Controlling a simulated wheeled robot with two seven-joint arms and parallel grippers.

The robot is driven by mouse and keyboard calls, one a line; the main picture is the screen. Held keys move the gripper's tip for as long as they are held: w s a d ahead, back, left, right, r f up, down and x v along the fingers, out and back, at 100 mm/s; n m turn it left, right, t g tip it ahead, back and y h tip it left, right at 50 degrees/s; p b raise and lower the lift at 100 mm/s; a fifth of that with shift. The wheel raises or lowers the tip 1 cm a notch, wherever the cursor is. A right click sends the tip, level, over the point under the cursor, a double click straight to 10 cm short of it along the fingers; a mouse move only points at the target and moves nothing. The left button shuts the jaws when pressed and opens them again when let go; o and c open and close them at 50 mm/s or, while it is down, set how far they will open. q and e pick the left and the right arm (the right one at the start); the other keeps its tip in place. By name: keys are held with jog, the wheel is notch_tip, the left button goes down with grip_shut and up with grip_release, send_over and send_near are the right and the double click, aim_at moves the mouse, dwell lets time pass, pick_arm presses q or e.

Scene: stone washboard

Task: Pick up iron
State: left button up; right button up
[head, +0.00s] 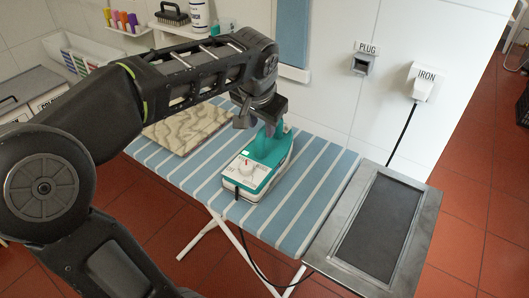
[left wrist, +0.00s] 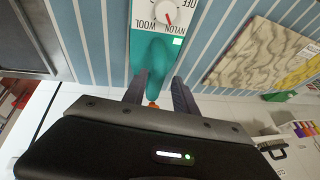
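The iron (head: 258,165), teal and white with a dial on its heel end, rests on the blue-and-white striped ironing board (head: 318,182). In the left wrist view the iron's dial end (left wrist: 150,40) is at the top centre. My left gripper (head: 264,122) is above the iron's handle. In the left wrist view its two fingers (left wrist: 160,88) stand apart, one on each side of the teal handle. Contact with the handle is unclear. The gripper partly hides the top of the iron. My right gripper is not in view.
A patterned folded cloth (head: 188,127) lies on the board's left part. A grey metal tray with a dark plate (head: 380,225) adjoins the board's right end. A black cord leads from the iron. Wall fittings labelled PLUG (head: 362,65) and IRON (head: 422,84) are behind.

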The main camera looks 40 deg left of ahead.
pick_arm(q)
jog(key=shift+x, duration=1.3)
jog(key=shift+p+x, duration=0.35)
jog(key=shift+x, duration=2.3)
jog(key=shift+w+d+r, duration=0.1)
jog(key=shift+w, duration=0.05)
grip_shut()
